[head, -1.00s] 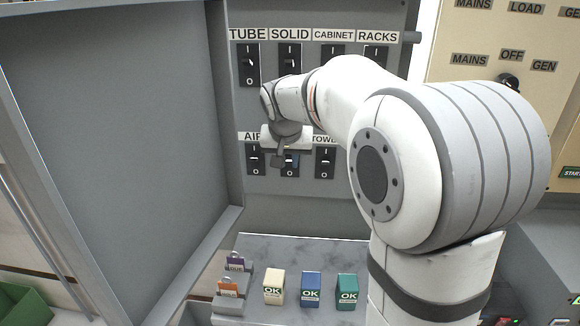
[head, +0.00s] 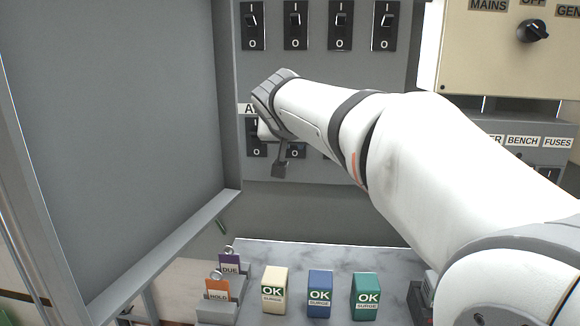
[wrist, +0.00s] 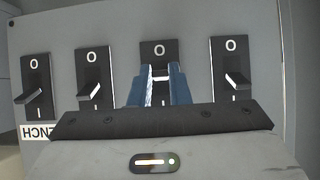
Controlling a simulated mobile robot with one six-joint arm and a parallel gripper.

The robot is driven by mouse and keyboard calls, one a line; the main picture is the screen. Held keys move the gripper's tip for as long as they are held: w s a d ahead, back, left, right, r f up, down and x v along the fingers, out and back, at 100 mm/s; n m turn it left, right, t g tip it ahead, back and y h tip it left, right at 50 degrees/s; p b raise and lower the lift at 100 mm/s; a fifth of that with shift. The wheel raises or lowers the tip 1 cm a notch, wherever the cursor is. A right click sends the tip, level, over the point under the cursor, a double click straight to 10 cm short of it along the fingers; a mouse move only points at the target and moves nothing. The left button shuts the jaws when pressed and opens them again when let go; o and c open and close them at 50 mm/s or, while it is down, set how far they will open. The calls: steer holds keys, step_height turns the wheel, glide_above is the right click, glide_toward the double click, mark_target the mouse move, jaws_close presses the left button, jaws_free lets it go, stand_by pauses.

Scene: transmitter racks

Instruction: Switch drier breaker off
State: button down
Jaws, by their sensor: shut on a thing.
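The lower row of black breakers is in the wrist view, upside down, with O above and I below. My gripper (wrist: 160,85) has its two blue fingers on the lever of the third breaker from the left (wrist: 158,49), between the fingertips. That lever is mostly hidden by the fingers, so its position is unclear. In the head view my gripper (head: 279,170) is at the lower row, just right of the leftmost lower breaker (head: 256,138). The label over the held breaker is hidden by my arm, so I cannot read its name.
Upper-row breakers (head: 295,25) stand above my wrist. An open grey door (head: 110,130) stands close on the left. Below, a marbled shelf (head: 340,255) bears cream, blue and green OK blocks (head: 320,294) and a tag holder (head: 220,305). A beige panel with a knob (head: 533,31) is at right.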

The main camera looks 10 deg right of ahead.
steer(key=shift+f+t+h+b, duration=0.5)
steer(key=shift+f+t+b, duration=0.8)
steer(key=shift+b, duration=4.8)
steer(key=shift+r+t+b, duration=0.2)
steer(key=shift+t+b, duration=0.1)
steer(key=shift+b, duration=0.3)
steer(key=b, duration=0.2)
steer(key=shift+t+b, duration=0.3)
steer(key=shift+t, duration=0.1)
steer(key=shift+r+b, duration=0.2)
steer(key=shift+b, duration=0.3)
steer(key=c, duration=1.4)
jaws_free()
steer(key=shift+o, duration=0.2)
